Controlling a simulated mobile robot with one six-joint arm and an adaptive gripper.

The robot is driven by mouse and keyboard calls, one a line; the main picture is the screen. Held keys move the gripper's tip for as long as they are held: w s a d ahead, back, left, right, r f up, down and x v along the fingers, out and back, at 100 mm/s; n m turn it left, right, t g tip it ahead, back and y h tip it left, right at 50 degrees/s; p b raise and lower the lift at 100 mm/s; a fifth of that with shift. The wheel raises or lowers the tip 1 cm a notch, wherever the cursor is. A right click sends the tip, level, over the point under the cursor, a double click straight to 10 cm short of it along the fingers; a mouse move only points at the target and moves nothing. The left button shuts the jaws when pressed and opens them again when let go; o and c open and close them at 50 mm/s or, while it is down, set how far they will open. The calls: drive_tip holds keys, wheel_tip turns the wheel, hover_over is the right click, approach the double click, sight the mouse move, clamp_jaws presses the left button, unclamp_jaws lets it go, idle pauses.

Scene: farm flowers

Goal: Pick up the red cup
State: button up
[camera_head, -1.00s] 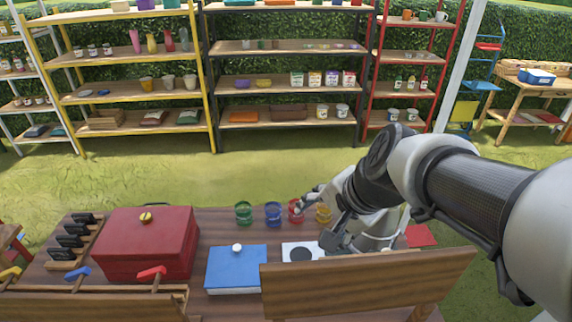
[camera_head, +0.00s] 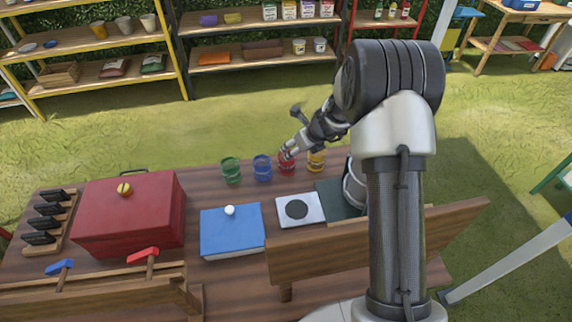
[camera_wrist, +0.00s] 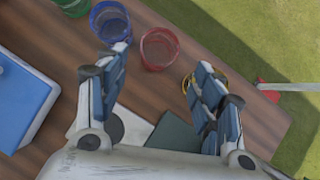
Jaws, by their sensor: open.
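The red cup (camera_head: 287,168) stands on the wooden table, between a blue cup (camera_head: 262,168) and a yellow cup (camera_head: 316,161). My gripper (camera_head: 290,152) is at the red cup in the head view and hides part of its top. In the wrist view the red cup (camera_wrist: 159,50) shows its open rim just beyond the gap between my spread fingers (camera_wrist: 161,58). My gripper is open and empty. The blue cup (camera_wrist: 110,22) is by the left finger, and the yellow cup (camera_wrist: 190,84) is mostly hidden behind the right finger.
A green cup (camera_head: 231,172) stands left of the blue one. A blue book-like object (camera_head: 232,238), a white plate with a dark disc (camera_head: 299,212), a dark green mat (camera_head: 336,200) and a red box (camera_head: 130,220) lie on the table. A bench back (camera_head: 370,245) stands in front.

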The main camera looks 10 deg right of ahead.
drive_tip(key=b, duration=0.1)
hover_over(287, 168)
drive_tip(key=d, duration=0.1)
wheel_tip(287, 168, down, 6)
drive_tip(key=shift+d+b+x, duration=0.2)
drive_tip(key=shift+b+x, duration=0.3)
drive_tip(key=shift+x, duration=0.95)
drive_tip(key=shift+d+b+x, duration=0.15)
drive_tip(key=shift+b+x, duration=0.3)
drive_tip(key=shift+x, duration=0.95)
drive_tip(key=shift+w, duration=0.15)
drive_tip(key=c, duration=0.8)
